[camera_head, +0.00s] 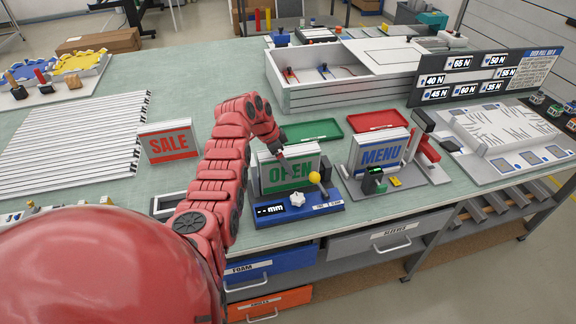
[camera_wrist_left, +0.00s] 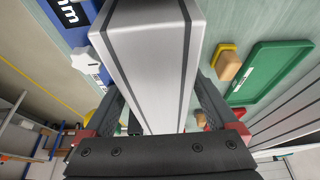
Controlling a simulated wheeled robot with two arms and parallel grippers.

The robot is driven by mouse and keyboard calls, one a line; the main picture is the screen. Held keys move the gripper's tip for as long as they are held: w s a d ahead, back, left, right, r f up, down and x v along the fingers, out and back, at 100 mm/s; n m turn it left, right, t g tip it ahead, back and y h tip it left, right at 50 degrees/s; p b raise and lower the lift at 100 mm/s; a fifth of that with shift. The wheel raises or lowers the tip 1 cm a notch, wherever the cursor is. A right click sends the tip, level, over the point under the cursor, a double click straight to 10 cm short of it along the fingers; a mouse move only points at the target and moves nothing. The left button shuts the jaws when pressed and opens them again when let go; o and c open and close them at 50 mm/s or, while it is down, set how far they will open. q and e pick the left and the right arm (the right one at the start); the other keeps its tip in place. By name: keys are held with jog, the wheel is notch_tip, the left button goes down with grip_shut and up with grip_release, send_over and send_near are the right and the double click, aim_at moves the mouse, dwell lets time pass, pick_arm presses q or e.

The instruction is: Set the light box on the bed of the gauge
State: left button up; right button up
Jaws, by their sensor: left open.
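The light box with a green OPEN face (camera_head: 289,176) stands upright at the gauge, behind its blue front panel (camera_head: 297,209). I cannot tell exactly how the box's underside meets the bed. My left gripper (camera_head: 284,148) is at the top of this box. In the left wrist view the silver box body (camera_wrist_left: 150,60) lies between the two open fingers (camera_wrist_left: 160,112). The blue gauge edge (camera_wrist_left: 75,35) and knob show beside it. My right gripper is not in view.
A SALE light box (camera_head: 168,142) stands to the left and a MENU light box (camera_head: 380,151) on a grey fixture to the right. Green (camera_head: 312,131) and red (camera_head: 377,120) trays lie behind. A white walled box (camera_head: 340,88) stands farther back. Drawers are below the table.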

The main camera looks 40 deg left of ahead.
pick_arm(q)
jog(key=b+v, duration=0.2)
jog(key=v, duration=0.6)
jog(key=shift+a+r+b, duration=0.1)
jog(key=shift+b, duration=0.2)
jog(key=shift+s+r, duration=0.2)
jog(key=shift+r, duration=0.4)
